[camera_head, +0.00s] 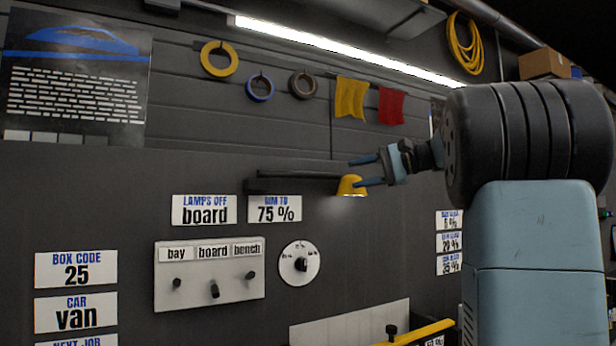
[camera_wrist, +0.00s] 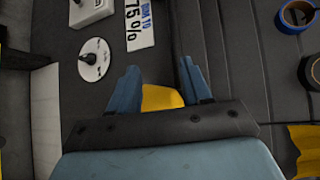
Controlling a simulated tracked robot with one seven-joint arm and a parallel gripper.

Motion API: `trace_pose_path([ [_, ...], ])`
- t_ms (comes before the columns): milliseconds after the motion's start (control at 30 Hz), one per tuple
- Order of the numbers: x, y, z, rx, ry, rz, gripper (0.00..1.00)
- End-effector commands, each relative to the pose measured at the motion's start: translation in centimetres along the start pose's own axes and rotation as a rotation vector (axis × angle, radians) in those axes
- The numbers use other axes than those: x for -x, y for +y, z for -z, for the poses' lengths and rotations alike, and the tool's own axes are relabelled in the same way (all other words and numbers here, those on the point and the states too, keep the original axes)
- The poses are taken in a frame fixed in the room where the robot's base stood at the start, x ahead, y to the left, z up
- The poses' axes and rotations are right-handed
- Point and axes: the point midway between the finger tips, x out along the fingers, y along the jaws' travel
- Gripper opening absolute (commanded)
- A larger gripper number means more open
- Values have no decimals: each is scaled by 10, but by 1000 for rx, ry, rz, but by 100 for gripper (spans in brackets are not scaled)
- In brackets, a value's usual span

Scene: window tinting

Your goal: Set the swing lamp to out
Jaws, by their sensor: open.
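The swing lamp has a dark arm (camera_head: 295,181) along the wall and a yellow shade (camera_head: 350,186) at its right end, lit underneath. My gripper (camera_head: 362,171) is open, its two blue fingers pointing left at the shade. In the wrist view, the yellow shade (camera_wrist: 160,98) shows between the open fingers (camera_wrist: 160,80), partly hidden by the gripper body. I cannot tell whether either finger touches it. Most of the lamp's arm is hidden in the wrist view.
Below the lamp are a switch plate (camera_head: 210,290) labelled bay, board and bench, and a round dial (camera_head: 299,263). Signs reading "LAMPS OFF board" (camera_head: 204,209) and "DIM TO 75 %" (camera_head: 275,208) hang nearby. Tape rolls (camera_head: 219,58) and cloths (camera_head: 350,98) hang above.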

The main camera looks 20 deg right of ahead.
Motion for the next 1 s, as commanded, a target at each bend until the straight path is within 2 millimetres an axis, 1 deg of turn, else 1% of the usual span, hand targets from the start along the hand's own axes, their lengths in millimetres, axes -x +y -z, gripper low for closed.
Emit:
trace_pose_path([
  [33,9,-6,6,0,-4,28,48],
  [100,16,-12,9,2,-9,54,48],
  [167,18,-15,11,2,-14,65,48],
  [267,14,-16,11,2,-17,72,48],
  [367,3,-17,11,2,-18,71,48],
  [800,-74,-22,9,1,-18,70,48],
  [1000,-102,-24,9,2,-17,69,48],
])
